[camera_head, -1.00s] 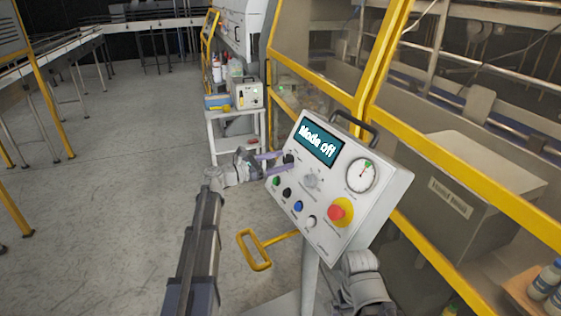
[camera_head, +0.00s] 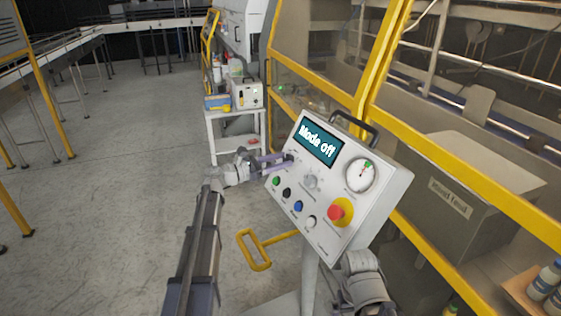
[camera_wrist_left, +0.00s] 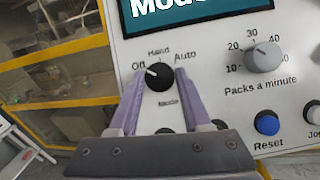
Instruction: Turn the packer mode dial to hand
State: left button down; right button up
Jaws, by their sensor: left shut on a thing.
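The mode dial is a round black knob (camera_wrist_left: 158,76) on the packer's white control panel (camera_head: 340,185), under the labels Off, Hand and Auto. Its white mark points up and left, toward Off. The panel's screen (camera_head: 319,142) reads "Mode off". My left gripper (camera_head: 284,160) reaches the panel's upper left. In the left wrist view, its two purple fingers (camera_wrist_left: 159,92) stand on either side of the dial, shut on it. In the head view the fingers partly hide the dial.
Right of the dial is a grey packs-a-minute knob (camera_wrist_left: 264,57). Below are a blue reset button (camera_wrist_left: 267,123) and other buttons. A red emergency stop (camera_head: 340,212) and a gauge (camera_head: 361,175) sit farther right. A yellow handle (camera_head: 256,250) juts out below the panel.

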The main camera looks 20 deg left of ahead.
pick_arm(q)
jog(key=shift+m, duration=0.4)
jog(key=m, duration=0.1)
jog(key=m+g+h, duration=0.1)
jog(key=shift+w+a+r+m, duration=0.1)
jog(key=shift+w+a+m, duration=0.1)
jog(key=shift+m, duration=0.1)
jog(key=shift+w+r+m+g+h+p, duration=0.1)
jog(key=shift+m+g+h+p, duration=0.35)
jog(key=shift+m+g, duration=0.6)
jog(key=m+g+p, duration=0.2)
jog(key=m, duration=0.3)
jog(key=shift+r, duration=0.1)
jog(key=shift+m+g+p, duration=0.4)
jog(key=shift+m+g, duration=0.25)
jog(key=shift+m, duration=0.6)
